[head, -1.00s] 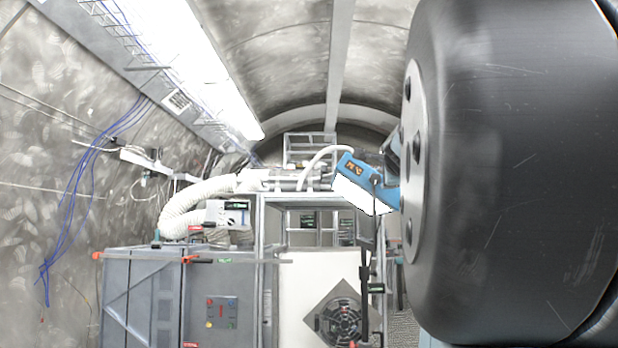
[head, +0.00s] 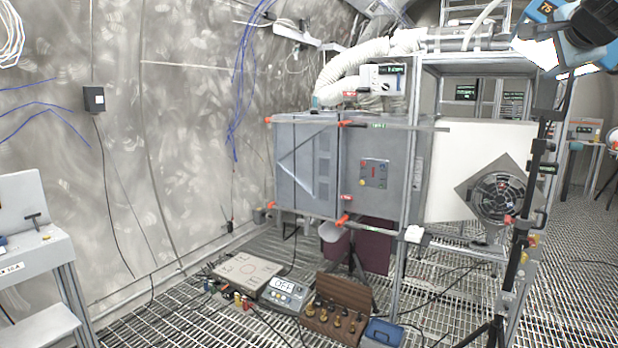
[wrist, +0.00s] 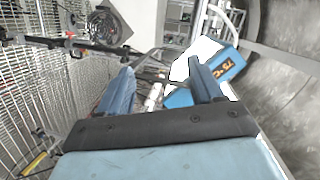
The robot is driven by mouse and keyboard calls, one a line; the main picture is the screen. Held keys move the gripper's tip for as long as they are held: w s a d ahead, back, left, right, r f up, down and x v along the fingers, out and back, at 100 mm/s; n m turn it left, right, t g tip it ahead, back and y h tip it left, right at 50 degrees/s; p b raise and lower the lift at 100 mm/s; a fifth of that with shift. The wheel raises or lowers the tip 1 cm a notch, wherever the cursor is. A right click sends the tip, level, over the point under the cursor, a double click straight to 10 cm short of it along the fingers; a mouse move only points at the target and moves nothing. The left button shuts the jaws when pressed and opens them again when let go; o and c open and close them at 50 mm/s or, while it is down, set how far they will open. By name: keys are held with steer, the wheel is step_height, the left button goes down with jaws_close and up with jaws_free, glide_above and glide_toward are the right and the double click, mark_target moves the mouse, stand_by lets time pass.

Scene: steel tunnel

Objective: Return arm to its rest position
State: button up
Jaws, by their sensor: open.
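In the wrist view my gripper (wrist: 160,68) is open, its two blue fingers apart with nothing held between them. Beyond the right finger is a blue device (wrist: 224,66) with an orange "75" readout and a bright white face. The same device shows at the top right of the head view (head: 543,11), near a dark rounded part that I take as my arm, cut off by the picture edge. Whether my gripper touches the device cannot be told. My fingers cannot be clearly made out in the head view.
A grey cabinet (head: 375,150) and a fan on a white panel (head: 500,197) stand ahead. A black stand (head: 522,235) is at the right. A wooden box (head: 335,308), a blue box (head: 383,332) and a grey device (head: 287,292) are on the grating floor. A workbench (head: 35,245) is left.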

steer(key=s+a+f+n+g+y, duration=0.25)
steer(key=a+f+n, duration=0.35)
steer(key=a+f, duration=0.35)
steer(key=s+a+f+n+g+y, duration=0.25)
steer(key=a+f+n, duration=0.25)
steer(key=a+f, duration=0.4)
steer(key=s+a+f+n+g, duration=0.2)
steer(key=s+f+n, duration=0.2)
steer(key=f, duration=0.3)
steer(key=s+a+f+n+g, duration=0.2)
steer(key=s+a+f+n, duration=0.1)
steer(key=s+f, duration=0.3)
step_height(320, 180, down, 3)
steer(key=shift+s+r+n, duration=0.2)
steer(key=shift+s+n, duration=0.15)
steer(key=shift+n, duration=0.05)
steer(key=shift+a, duration=0.1)
steer(key=shift+c, duration=0.5)
